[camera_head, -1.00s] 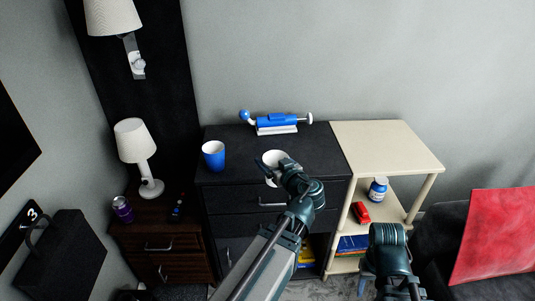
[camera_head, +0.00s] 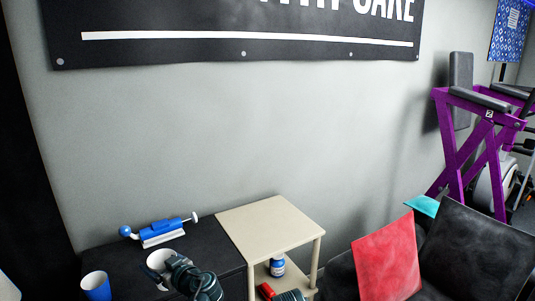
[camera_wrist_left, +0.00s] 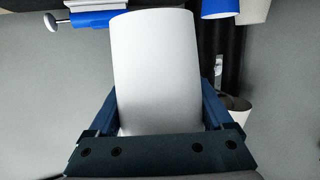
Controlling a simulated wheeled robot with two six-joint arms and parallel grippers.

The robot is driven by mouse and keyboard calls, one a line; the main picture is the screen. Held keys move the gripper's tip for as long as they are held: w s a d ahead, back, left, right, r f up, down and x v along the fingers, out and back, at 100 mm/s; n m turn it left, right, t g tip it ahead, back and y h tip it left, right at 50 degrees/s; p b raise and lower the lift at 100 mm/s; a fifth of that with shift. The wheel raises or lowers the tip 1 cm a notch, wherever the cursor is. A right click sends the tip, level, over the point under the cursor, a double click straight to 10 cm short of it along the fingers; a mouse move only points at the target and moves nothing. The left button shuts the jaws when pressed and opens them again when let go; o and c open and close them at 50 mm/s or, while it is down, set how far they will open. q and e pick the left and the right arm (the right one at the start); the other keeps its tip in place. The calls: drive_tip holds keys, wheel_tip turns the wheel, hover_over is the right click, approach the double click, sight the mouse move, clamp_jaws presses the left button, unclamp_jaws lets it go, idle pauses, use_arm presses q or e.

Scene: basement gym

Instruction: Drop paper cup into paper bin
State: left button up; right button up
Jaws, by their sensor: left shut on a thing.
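The white paper cup (camera_head: 158,260) is in my left gripper (camera_head: 164,274), low in the head view, above or at the dark cabinet top; I cannot tell the gap beneath it. In the left wrist view the cup (camera_wrist_left: 155,68) fills the middle, with the blue fingers of the left gripper on both sides of it. The gripper is shut on the cup. I do not see a paper bin in either view.
A blue cup (camera_head: 96,285) stands left on the dark cabinet (camera_head: 128,258). A blue and white device (camera_head: 160,231) lies behind. A cream shelf (camera_head: 270,226) adjoins on the right, holding a blue jar (camera_head: 277,266). Farther right are a red cushion (camera_head: 388,264) and purple gym equipment (camera_head: 468,135).

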use_arm(q)
drive_tip(key=shift+r, duration=0.9)
drive_tip(key=shift+f, duration=0.15)
use_arm(e)
drive_tip(key=shift+r, duration=0.8)
use_arm(q)
drive_tip(key=shift+f, duration=0.1)
use_arm(e)
drive_tip(key=shift+f, duration=0.15)
use_arm(q)
wheel_tip(320, 180, down, 8)
drive_tip(key=b, duration=0.8)
drive_tip(key=shift+f, duration=0.1)
use_arm(e)
wheel_tip(320, 180, down, 8)
use_arm(q)
drive_tip(key=x, duration=0.4)
drive_tip(key=w+r+b+x, duration=0.1)
drive_tip(key=x, duration=0.8)
drive_tip(key=shift+w+d+r, duration=0.15)
drive_tip(key=shift+w+d, duration=0.15)
drive_tip(key=shift+w, duration=0.1)
use_arm(e)
drive_tip(key=shift+f, duration=0.7)
